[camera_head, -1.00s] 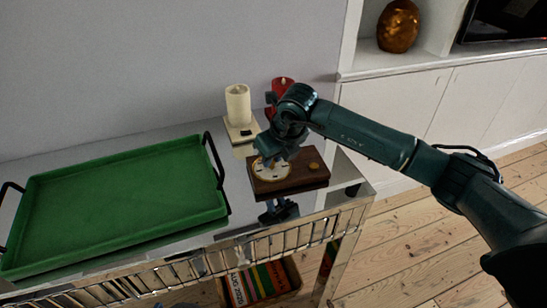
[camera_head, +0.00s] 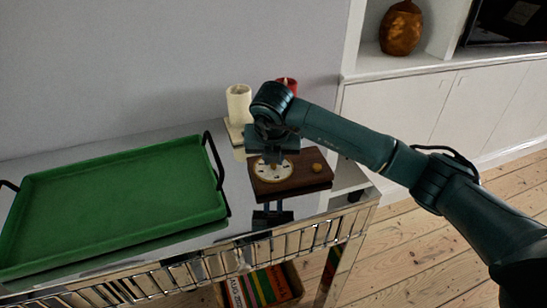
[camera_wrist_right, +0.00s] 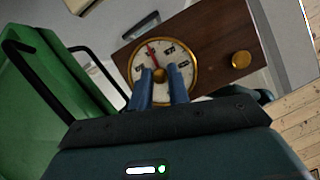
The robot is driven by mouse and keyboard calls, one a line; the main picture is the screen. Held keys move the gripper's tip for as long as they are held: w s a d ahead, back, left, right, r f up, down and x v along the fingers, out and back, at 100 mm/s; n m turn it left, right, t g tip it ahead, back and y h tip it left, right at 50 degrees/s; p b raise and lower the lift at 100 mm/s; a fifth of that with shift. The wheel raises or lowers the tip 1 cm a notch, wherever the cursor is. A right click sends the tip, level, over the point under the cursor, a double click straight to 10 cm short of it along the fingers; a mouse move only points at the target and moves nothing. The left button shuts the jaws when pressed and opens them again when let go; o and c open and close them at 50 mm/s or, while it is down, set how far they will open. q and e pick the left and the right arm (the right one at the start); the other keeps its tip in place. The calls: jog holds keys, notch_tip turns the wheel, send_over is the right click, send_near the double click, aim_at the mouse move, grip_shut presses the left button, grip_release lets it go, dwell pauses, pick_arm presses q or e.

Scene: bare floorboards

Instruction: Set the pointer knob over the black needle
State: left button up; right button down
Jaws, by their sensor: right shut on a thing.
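A round white dial (camera_head: 265,174) with a brass rim is set in a dark wooden box (camera_head: 293,184) on the mirrored cart top. In the wrist view the dial (camera_wrist_right: 189,60) carries dark marks and a red pointer (camera_wrist_right: 152,53) directed toward its upper left. My right gripper (camera_wrist_right: 160,74) is over the dial, its two blue fingers shut on the small central knob (camera_wrist_right: 172,75). In the head view the gripper (camera_head: 272,160) covers part of the dial. I cannot tell the black needle from the dark marks. My left gripper is out of view.
A brass button (camera_head: 317,168) sits on the box right of the dial. A green tray (camera_head: 112,200) with black handles fills the cart's left side. A cream candle (camera_head: 239,104) and a red candle (camera_head: 288,85) stand behind. Books (camera_head: 262,286) are below the cart top.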

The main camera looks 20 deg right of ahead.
dwell(0.4)
jog(key=c, duration=1.3)
grip_release()
jog(key=shift+c, duration=0.2)
jog(key=v, duration=1.3)
jog(key=shift+a+r, duration=0.1)
